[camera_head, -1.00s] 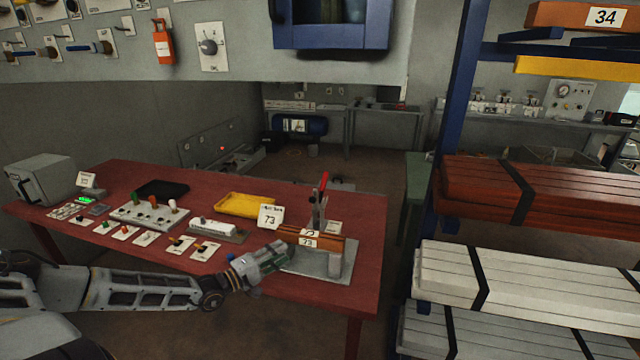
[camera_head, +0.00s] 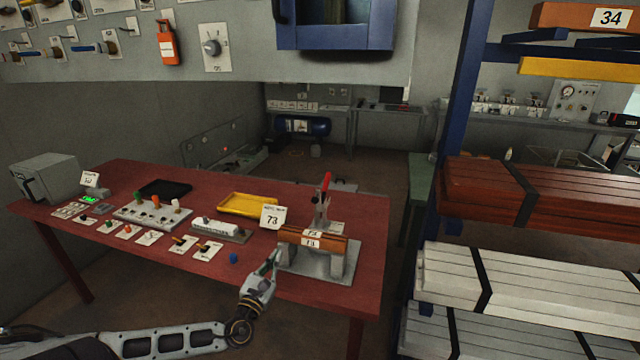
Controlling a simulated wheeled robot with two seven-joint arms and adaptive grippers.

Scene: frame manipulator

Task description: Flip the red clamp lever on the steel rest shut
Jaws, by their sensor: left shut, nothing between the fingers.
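The red clamp lever (camera_head: 325,183) stands upright at the back of the steel rest (camera_head: 325,262) on the red table. An orange-brown bar (camera_head: 318,243) with labels reading 73 lies across the rest. My left gripper (camera_head: 270,263) is at the left front of the rest, below and left of the lever and apart from it. Its fingers are shut and hold nothing. Whether it touches the rest's edge I cannot tell. My right gripper is out of the picture.
A "73" sign (camera_head: 272,217) stands left of the rest, near a yellow tray (camera_head: 248,205). A small blue knob (camera_head: 233,258) is on the table by my left wrist. Switch panels (camera_head: 152,214) fill the left. A rack (camera_head: 530,200) of bars stands right.

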